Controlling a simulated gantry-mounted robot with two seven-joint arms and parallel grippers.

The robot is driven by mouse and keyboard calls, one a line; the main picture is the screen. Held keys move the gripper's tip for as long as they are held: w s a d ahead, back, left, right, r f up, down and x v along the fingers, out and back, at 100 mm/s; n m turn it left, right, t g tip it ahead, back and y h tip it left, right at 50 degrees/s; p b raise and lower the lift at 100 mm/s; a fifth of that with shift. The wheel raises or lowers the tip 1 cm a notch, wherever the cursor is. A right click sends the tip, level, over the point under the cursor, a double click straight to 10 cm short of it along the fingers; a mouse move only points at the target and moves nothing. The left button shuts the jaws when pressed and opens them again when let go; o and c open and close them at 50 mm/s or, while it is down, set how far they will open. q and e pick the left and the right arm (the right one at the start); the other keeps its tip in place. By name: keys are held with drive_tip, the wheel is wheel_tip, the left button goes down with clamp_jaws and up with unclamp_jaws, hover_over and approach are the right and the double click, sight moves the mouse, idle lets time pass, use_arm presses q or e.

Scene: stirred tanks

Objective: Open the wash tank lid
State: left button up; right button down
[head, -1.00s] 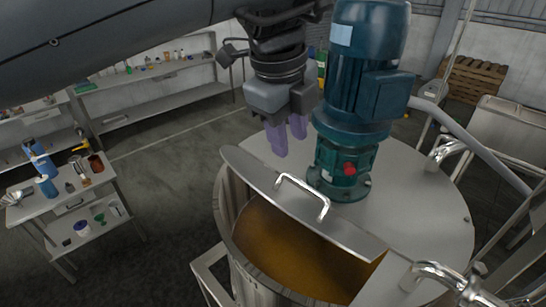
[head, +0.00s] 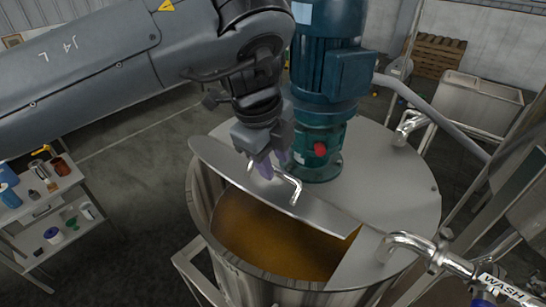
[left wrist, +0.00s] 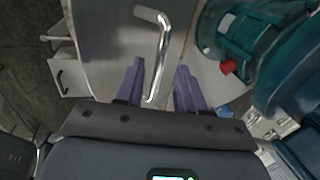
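The steel tank (head: 203,212) stands in the middle of the head view, with orange-brown liquid (head: 270,240) showing inside. Its lid flap (head: 232,172) is raised at an angle, leaving the near side of the tank uncovered. A bent-bar handle (head: 296,190) is on the flap. My left gripper (head: 272,163) is at the handle, its purple fingers pointing down. In the left wrist view the handle (left wrist: 161,40) runs between the spread fingers (left wrist: 160,68). The fingers look apart from the bar; contact is not clear. My right gripper is not in view.
A teal motor (head: 322,85) with a red knob stands on the tank top, close beside my left gripper. A pipe marked WASH (head: 450,262) is at the lower right. A cart with bottles (head: 45,205) stands left, with open floor between it and the tank.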

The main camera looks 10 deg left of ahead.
use_arm(q)
drive_tip(key=shift+f, duration=0.15)
clamp_jaws()
idle(0.4)
drive_tip(key=w+d+r, duration=0.1)
drive_tip(key=w, duration=0.1)
drive_tip(key=w+d+r, duration=0.1)
drive_tip(key=w+d, duration=0.1)
drive_tip(key=w, duration=0.1)
drive_tip(key=w+d+r, duration=0.1)
drive_tip(key=w+d, duration=0.1)
drive_tip(key=w, duration=0.1)
drive_tip(key=shift+w, duration=0.15)
idle(0.5)
